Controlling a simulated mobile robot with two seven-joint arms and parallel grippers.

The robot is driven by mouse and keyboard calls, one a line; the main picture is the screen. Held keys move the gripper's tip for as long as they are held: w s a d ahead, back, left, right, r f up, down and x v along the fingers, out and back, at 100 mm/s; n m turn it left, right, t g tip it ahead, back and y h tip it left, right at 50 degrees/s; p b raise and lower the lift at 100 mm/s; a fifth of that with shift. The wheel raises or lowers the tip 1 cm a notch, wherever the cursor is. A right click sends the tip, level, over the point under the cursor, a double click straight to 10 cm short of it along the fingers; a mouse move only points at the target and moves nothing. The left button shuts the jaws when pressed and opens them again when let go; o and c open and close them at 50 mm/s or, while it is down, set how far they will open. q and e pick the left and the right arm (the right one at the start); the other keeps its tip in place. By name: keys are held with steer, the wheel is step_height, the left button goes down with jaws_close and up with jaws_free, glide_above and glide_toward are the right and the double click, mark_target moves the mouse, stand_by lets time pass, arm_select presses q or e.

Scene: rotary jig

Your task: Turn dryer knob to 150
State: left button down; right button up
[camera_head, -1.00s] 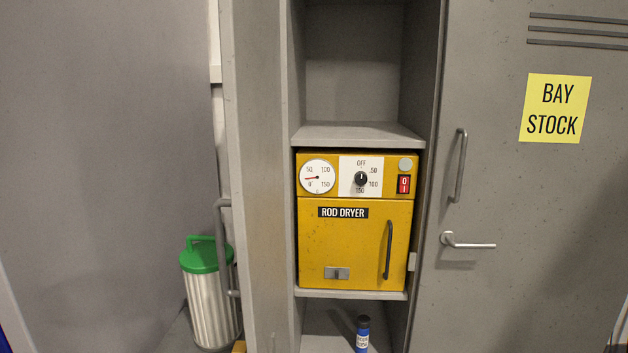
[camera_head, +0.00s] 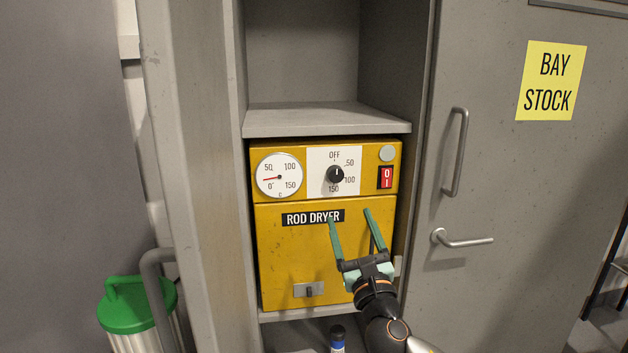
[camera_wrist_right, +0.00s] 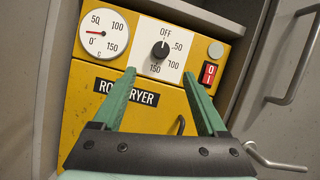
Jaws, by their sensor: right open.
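The yellow rod dryer (camera_head: 290,240) sits on a shelf in the open locker. Its black round knob (camera_head: 335,174) is on a white panel marked OFF, 50, 100 and 150. The knob's white mark points up, near OFF. It also shows in the right wrist view (camera_wrist_right: 160,51). My right gripper (camera_head: 349,215), with green fingers, is open and empty in front of the dryer. In the head view its tips lie just below the knob. In the right wrist view the knob shows above and between the fingertips (camera_wrist_right: 159,74), apart from them. My left gripper is not in view.
A round gauge (camera_head: 279,175) left of the knob has its red needle near 0. A red switch (camera_head: 386,177) is right of it. The open locker door (camera_head: 185,180) stands left, a closed door with handle (camera_head: 459,150) right. A green-lidded bin (camera_head: 138,305) is lower left.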

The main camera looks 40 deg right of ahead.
mark_target(337, 178)
steer(key=p+x, duration=0.2)
steer(key=x, duration=1)
steer(key=shift+s+d, duration=0.1)
steer(key=shift+d, duration=0.05)
jaws_close()
